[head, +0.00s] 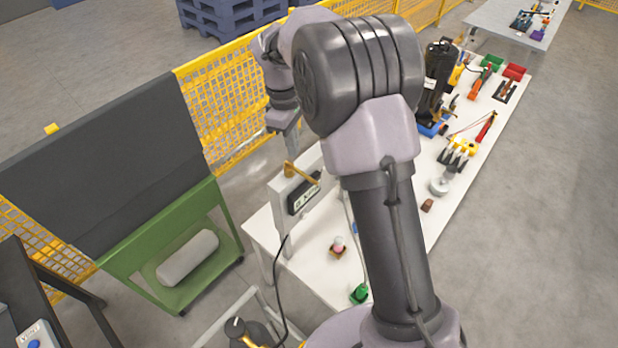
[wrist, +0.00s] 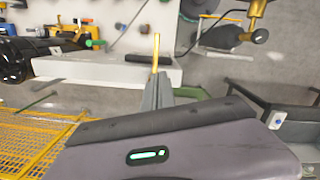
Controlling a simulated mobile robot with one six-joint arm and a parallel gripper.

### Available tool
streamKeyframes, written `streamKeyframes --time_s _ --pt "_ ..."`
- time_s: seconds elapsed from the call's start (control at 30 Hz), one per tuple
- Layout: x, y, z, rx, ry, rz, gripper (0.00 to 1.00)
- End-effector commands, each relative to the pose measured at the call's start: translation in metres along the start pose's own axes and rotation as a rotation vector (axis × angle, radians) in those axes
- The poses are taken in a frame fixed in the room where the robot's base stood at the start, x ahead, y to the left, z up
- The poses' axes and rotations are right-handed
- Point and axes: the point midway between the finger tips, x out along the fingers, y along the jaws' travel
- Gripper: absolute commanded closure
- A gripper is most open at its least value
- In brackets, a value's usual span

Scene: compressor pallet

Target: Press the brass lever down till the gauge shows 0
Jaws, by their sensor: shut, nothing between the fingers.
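The brass lever (head: 303,175) is a thin bar at the top of a white upright plate (head: 278,188), slanting down to the right in the head view. It shows as a narrow upright bar in the wrist view (wrist: 155,50). The gauge (head: 303,197) is a black box on the plate just under the lever; its reading is too small to make out. My gripper (head: 291,150) is shut and empty, pointing down just above the lever's left end. In the wrist view its grey fingers (wrist: 158,80) meet the lever's near end in line; I cannot tell whether they touch.
The white table (head: 395,265) carries a green item (head: 359,293) and several tools toward the back right. A green cart (head: 140,262) holding a grey roll stands to the left. Yellow mesh fencing (head: 215,105) runs behind. A black cable hangs below the gauge.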

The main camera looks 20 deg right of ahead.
Motion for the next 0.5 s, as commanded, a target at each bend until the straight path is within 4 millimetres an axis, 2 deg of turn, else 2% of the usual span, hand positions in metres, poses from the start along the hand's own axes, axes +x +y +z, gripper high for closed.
streamKeyframes --time_s 0.1,0.3,0.5 --pt "-0.03 0.0 0.0 0.0 0.002 0.003 1.0" --pt "-0.069 0.0 0.0 -0.001 0.001 0.002 1.0" --pt "-0.083 0.0 0.0 -0.001 0.001 0.001 1.0"
